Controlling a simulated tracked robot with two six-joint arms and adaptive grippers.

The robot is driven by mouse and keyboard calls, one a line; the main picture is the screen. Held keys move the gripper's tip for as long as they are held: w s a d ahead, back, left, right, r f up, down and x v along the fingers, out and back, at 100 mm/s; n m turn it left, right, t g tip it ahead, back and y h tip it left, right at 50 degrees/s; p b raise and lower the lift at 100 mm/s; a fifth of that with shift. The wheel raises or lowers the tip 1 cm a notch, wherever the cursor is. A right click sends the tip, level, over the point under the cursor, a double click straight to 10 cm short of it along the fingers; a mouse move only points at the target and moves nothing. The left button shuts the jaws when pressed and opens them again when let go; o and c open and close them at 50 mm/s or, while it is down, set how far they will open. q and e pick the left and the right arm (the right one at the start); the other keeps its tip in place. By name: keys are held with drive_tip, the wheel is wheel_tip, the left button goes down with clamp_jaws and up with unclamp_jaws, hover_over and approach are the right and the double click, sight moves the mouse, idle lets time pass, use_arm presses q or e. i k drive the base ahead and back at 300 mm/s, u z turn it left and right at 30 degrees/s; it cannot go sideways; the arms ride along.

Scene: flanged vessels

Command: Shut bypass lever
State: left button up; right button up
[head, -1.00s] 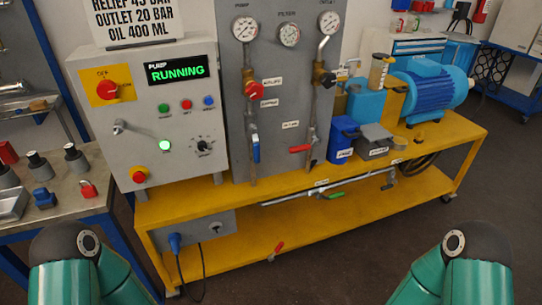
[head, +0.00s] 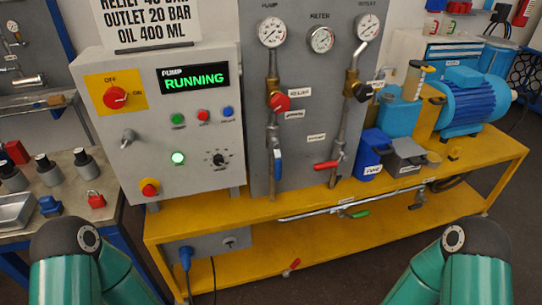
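A blue lever (head: 277,160) hangs in line with the left vertical pipe on the grey panel. A red lever (head: 326,165) points left, across the right pipe. A green lever (head: 356,214) sits on the low horizontal pipe at the front of the yellow bench, roughly along it. Another red lever (head: 291,268) is low near the bottom shelf. The small labels are mostly too blurred to read, so I cannot tell which lever is the bypass. Both my grippers are out of view; only my green arm links show at the bottom corners.
A grey control box (head: 165,130) with a lit RUNNING display (head: 194,77) stands left of the panel. A red round knob (head: 279,102) and a black one (head: 362,92) sit on the pipes. A blue bin (head: 369,155) and blue motor (head: 473,98) stand right on the yellow bench (head: 450,180).

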sight(278, 160)
drive_tip(key=i, duration=0.5)
drive_tip(key=u, duration=0.25)
drive_tip(key=k, duration=1.65)
drive_tip(key=z, duration=0.8)
drive_tip(key=i, duration=1.7)
